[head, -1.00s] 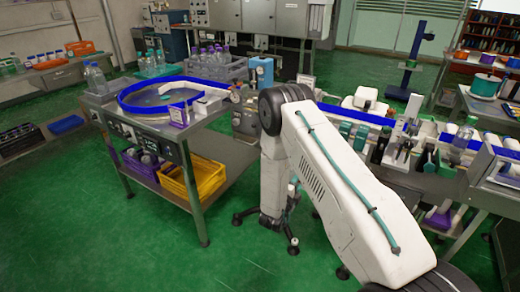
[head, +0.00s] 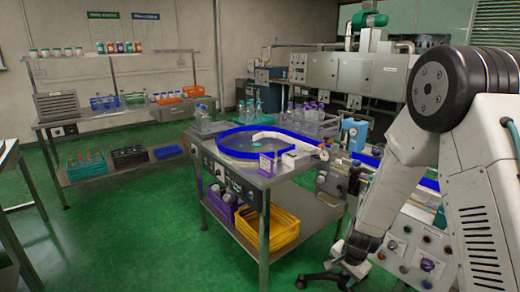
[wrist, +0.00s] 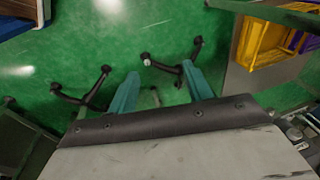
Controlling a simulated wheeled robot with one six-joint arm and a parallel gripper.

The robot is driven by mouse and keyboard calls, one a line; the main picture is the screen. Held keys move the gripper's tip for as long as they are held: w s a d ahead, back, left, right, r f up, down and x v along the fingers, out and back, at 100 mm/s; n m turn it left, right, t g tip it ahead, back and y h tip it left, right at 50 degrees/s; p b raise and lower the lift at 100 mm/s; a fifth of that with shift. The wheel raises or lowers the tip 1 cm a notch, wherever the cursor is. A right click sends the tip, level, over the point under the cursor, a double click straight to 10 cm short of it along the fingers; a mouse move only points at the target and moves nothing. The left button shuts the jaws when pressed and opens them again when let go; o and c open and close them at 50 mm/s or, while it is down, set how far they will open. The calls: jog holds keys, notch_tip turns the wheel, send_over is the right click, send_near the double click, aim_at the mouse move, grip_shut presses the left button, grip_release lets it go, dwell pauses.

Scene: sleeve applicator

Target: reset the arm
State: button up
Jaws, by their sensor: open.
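My gripper (wrist: 160,70) shows in the wrist view as two teal fingers set well apart, with nothing between them. It points down over the green floor, with dark caster legs (wrist: 90,92) beyond and around the fingertips. In the head view my white arm fills the right side, its big black joint high up and its forearm hanging down to a dark wrist. The fingers cannot be made out there. The arm hangs in front of the conveyor side, right of the steel table (head: 262,182).
The steel table bears a blue-rimmed round feeder (head: 228,153) and bottle crates. Purple and yellow crates (head: 282,232) sit on its lower shelf, and the yellow one is close by in the wrist view. A bench (head: 90,117) stands at the back left. Green floor lies open front left.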

jog(key=s+r+n+g, duration=0.1)
jog(key=s+r+n, duration=0.9)
jog(key=s+r, duration=2.1)
notch_tip(320, 180, up, 4)
jog(key=shift+s+d+f+h, duration=0.2)
jog(key=shift+d+h, duration=0.1)
jog(key=shift+d, duration=0.1)
jog(key=shift+c, duration=0.3)
